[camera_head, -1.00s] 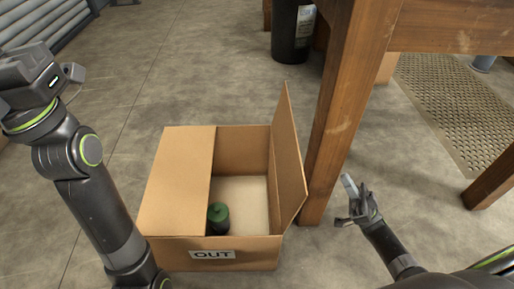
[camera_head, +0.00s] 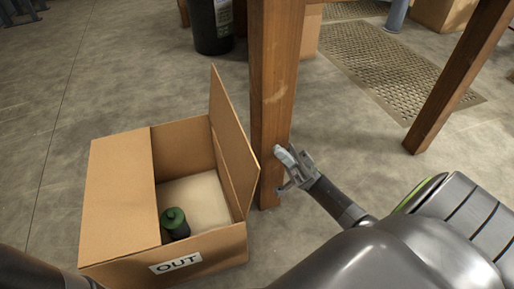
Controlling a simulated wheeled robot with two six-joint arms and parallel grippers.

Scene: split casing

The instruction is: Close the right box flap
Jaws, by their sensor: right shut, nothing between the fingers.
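The cardboard box (camera_head: 215,248) with an OUT label stands on the floor at the lower left. Its left flap (camera_head: 118,192) lies flat over the left part of the opening. Its right flap (camera_head: 233,140) stands up, leaning slightly outward. A dark green cylindrical item (camera_head: 174,222) is inside the box. My right gripper (camera_head: 281,160) is shut and empty, to the right of the right flap and in front of the wooden leg; whether it touches the leg I cannot tell. My left gripper is out of view; only a dark part of the left arm shows at the lower left.
A wooden table leg (camera_head: 272,90) stands close beside the right flap. Another leg (camera_head: 455,85) is farther right. A black bin (camera_head: 209,25) and a perforated floor mat (camera_head: 400,70) are behind. The floor left of the box is open.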

